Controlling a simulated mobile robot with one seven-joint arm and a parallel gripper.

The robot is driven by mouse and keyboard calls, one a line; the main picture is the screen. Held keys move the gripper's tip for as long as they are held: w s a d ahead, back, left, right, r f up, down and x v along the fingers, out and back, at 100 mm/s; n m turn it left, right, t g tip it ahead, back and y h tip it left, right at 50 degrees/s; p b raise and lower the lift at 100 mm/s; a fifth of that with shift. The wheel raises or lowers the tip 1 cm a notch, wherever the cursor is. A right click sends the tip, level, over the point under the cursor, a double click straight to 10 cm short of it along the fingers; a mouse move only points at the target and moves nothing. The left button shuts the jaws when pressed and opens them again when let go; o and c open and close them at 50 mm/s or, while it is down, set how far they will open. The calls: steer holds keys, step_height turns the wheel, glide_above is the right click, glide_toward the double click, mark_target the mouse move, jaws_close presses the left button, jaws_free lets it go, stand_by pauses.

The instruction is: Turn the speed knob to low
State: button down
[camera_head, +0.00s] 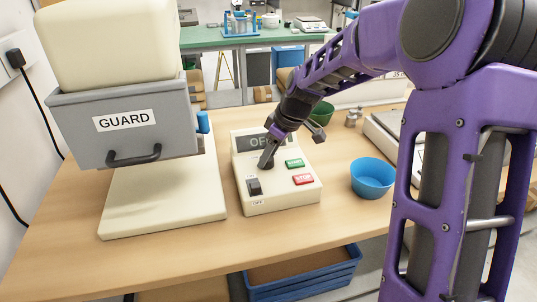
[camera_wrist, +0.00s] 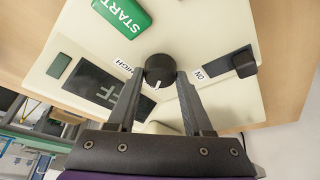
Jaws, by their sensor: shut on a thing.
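The cream control box (camera_head: 275,205) stands on the wooden table. Its round black speed knob (camera_wrist: 160,68) shows in the wrist view, with a white pointer line aimed down in the picture. A HIGH label (camera_wrist: 122,65) is left of the knob; I see no LOW label. My gripper (camera_head: 266,163) reaches down onto the panel, its two dark fingers shut on either side of the knob. In the head view the gripper hides the knob. The display (camera_head: 248,142) is partly covered by my gripper and seems to read OFF.
A black switch (camera_head: 254,186), a green START button (camera_head: 294,163) and a red STOP button (camera_head: 303,179) are close to the knob. A grey GUARD housing (camera_head: 85,135) stands left. A blue bowl (camera_head: 372,178) sits right of the box.

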steer(key=shift+c, duration=1.5)
jaws_free()
steer(key=p+v, duration=0.2)
steer(key=v, duration=1.5)
steer(key=shift+r, duration=0.25)
steer(key=shift+w+d, duration=0.1)
